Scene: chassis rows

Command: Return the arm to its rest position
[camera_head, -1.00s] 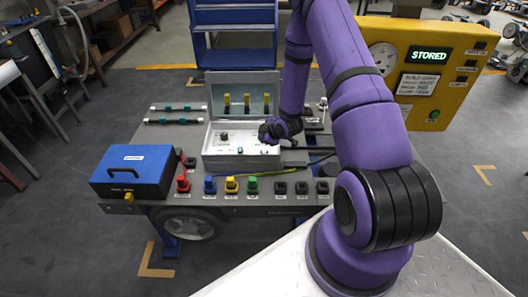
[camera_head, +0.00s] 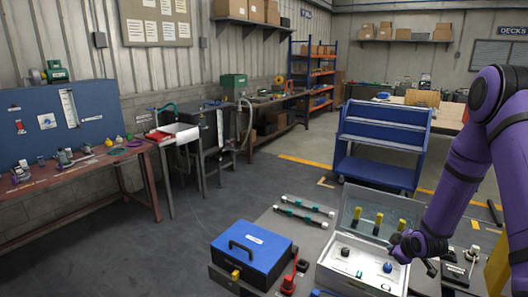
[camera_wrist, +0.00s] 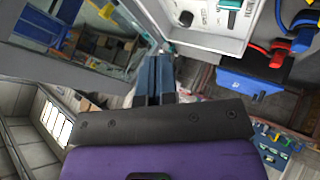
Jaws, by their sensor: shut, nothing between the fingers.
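My purple arm comes in from the right in the head view. My gripper (camera_head: 402,247) is dark, shut and empty. It hangs at the right side of an open grey-white case (camera_head: 336,274), and I cannot tell its exact height above it. The wrist view shows the shut fingers (camera_wrist: 154,78) close together with nothing between them, and part of the white case (camera_wrist: 208,37) beyond them.
A blue box (camera_head: 251,254) with a handle stands left of the case. Two bars (camera_head: 302,212) lie behind it. A blue cart (camera_head: 381,146) stands farther back. Workbenches line the left wall. The floor at left is clear.

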